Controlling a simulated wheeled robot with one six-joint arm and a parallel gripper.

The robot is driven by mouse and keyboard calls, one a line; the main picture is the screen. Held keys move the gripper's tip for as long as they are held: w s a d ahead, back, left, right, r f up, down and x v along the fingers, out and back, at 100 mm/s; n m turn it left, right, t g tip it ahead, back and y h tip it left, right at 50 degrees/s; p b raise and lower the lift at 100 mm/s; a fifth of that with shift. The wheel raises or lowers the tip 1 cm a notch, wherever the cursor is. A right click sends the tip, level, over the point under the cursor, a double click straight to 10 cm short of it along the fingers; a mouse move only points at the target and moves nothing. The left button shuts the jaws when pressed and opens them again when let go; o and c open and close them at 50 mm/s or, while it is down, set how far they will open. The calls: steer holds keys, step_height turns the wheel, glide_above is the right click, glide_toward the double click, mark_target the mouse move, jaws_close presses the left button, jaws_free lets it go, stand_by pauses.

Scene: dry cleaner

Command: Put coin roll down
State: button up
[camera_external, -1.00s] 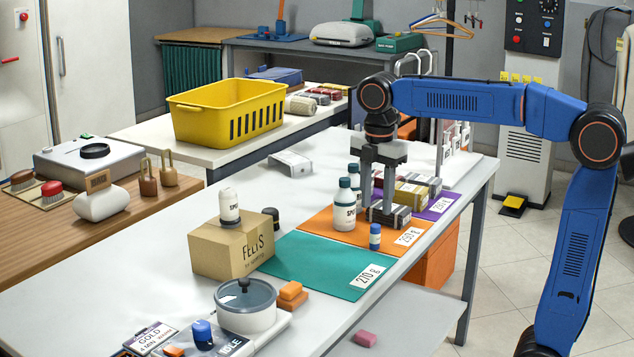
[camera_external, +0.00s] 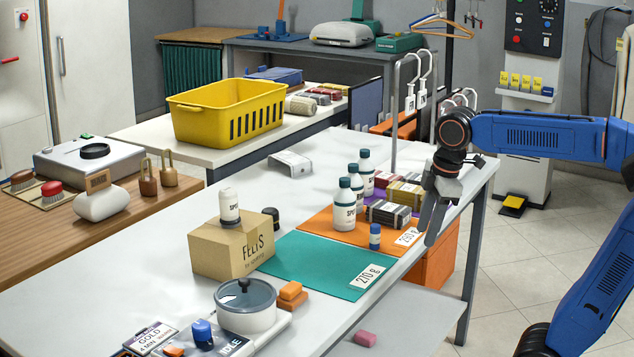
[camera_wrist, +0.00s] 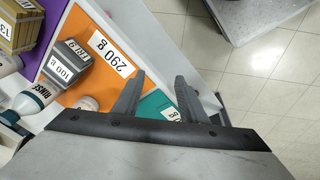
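A dark grey block (camera_external: 388,213) lies on the orange mat (camera_external: 325,221) in the external view; I take it to be the coin roll, though its shape is boxy. In the wrist view the grey block (camera_wrist: 69,62) shows a "100 g" label, beside the mat's "290 g" card (camera_wrist: 110,53). My gripper (camera_external: 430,236) hangs to the right of the block, near the table's right edge and apart from it. In the wrist view my gripper's (camera_wrist: 160,78) two fingers stand apart with nothing between them.
White bottles (camera_external: 344,207) stand left of the block, and a small blue-capped bottle (camera_external: 375,237) stands in front. A gold block (camera_external: 405,195) lies behind. The teal mat (camera_external: 310,263) is bare apart from its card. A cardboard box (camera_external: 230,248) stands farther left.

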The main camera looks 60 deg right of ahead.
steer(key=s+d+f+m+t, duration=0.1)
steer(key=s+f+m+t, duration=0.1)
steer(key=s+f+m, duration=0.6)
steer(key=s+f, duration=0.3)
steer(key=f, duration=0.1)
steer(key=shift+s+f, duration=0.15)
steer(key=shift+f, duration=0.1)
steer(key=shift+d, duration=0.1)
stand_by(0.5)
